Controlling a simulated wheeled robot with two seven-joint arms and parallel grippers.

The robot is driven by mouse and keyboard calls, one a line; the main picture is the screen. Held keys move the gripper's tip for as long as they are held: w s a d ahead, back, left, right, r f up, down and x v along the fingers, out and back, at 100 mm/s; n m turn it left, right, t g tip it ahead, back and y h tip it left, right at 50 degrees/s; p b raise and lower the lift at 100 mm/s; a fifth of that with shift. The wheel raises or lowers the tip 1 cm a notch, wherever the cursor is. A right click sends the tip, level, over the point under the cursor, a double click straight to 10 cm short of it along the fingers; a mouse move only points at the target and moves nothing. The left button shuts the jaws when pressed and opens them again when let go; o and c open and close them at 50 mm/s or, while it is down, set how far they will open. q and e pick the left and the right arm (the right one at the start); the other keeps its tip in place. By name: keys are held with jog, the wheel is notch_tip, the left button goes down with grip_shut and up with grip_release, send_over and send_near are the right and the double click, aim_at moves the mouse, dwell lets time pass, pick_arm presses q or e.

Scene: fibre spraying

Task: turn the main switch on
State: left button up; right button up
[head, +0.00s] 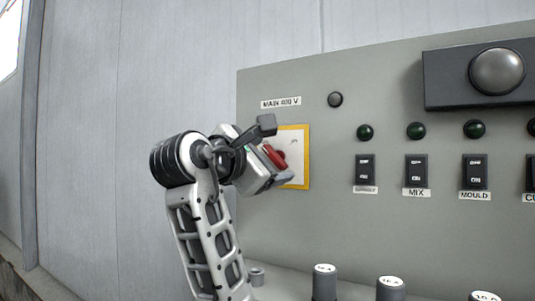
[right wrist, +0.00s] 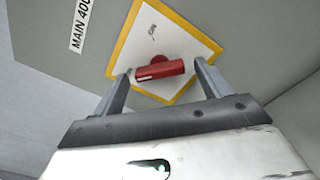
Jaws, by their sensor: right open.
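The main switch has a red handle (head: 274,156) on a white plate with a yellow border (head: 305,160), on the grey panel under the label MAIN 400 V (head: 281,103). My right gripper (head: 279,150) is open in front of the plate, partly covering it in the head view. In the right wrist view the red handle (right wrist: 160,71) appears between the two fingertips of my right gripper (right wrist: 165,77), with a gap at each end. Whether a finger touches it I cannot tell. An ON mark (right wrist: 152,28) shows on the plate. My left gripper is out of view.
The panel (head: 330,220) carries a row of black rocker switches, such as one labelled MIX (head: 416,170), with dark green lamps above. A black box with a grey dome (head: 497,72) is at the upper right. Several grey knobs (head: 325,282) stand along the bottom.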

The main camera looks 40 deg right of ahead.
jog(key=shift+d, duration=0.15)
jog(key=c, duration=1)
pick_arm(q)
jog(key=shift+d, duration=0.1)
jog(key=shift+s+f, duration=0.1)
pick_arm(e)
jog(key=shift+m, duration=0.4)
jog(key=m, duration=0.4)
jog(key=shift+w+b, duration=0.1)
jog(key=shift+b, duration=0.2)
jog(key=m, duration=0.4)
jog(key=shift+b, duration=0.3)
jog(key=m, duration=0.4)
jog(key=shift+r+m+b, duration=0.1)
jog(key=shift+m+b, duration=0.2)
jog(key=shift+m, duration=0.1)
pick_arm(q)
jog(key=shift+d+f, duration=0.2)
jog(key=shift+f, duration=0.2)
pick_arm(e)
jog(key=shift+m, duration=2.1)
jog(key=shift+r, duration=0.1)
